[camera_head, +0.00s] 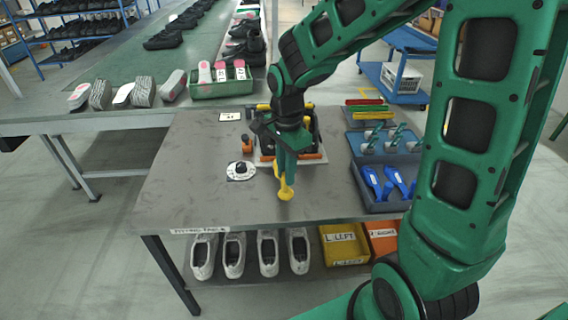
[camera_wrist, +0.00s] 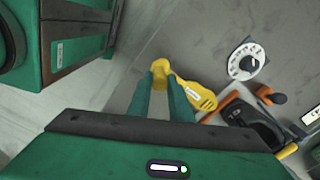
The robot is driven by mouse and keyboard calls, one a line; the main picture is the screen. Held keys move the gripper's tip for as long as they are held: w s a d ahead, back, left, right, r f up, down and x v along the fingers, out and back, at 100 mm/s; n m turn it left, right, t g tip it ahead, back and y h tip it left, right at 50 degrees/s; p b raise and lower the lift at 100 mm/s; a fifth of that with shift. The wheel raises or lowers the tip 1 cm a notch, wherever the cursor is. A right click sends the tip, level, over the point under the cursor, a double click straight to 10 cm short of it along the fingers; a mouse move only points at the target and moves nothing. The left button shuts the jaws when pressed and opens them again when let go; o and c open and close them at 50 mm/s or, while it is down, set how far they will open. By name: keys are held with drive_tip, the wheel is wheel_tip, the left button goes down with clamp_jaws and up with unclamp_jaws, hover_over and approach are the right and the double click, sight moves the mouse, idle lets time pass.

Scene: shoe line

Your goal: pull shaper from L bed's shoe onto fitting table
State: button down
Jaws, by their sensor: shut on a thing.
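My gripper (camera_head: 283,172) is shut on a yellow shaper (camera_head: 286,190) over the front middle of the grey fitting table (camera_head: 190,190). In the wrist view the green fingers (camera_wrist: 163,95) close on the shaper near its rounded end, and its broad part (camera_wrist: 200,95) points right. I cannot tell whether the shaper touches the table. Behind it stands a bed fixture with orange bars (camera_head: 312,157), partly hidden by my wrist. In the wrist view a black shoe (camera_wrist: 255,128) lies beside an orange bar, apart from the shaper. The L mark of the bed is not readable.
A white dial with a black knob (camera_head: 240,171) sits left of the fixture. A blue tray (camera_head: 372,203) with blue tools is at the right. White shoes (camera_head: 234,255) and a yellow bin (camera_head: 343,244) are on the lower shelf. The table's left part is clear.

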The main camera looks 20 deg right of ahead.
sight(286, 194)
drive_tip(key=shift+f, duration=2.6)
drive_tip(key=c, duration=1.5)
unclamp_jaws()
drive_tip(key=shift+r, duration=4.5)
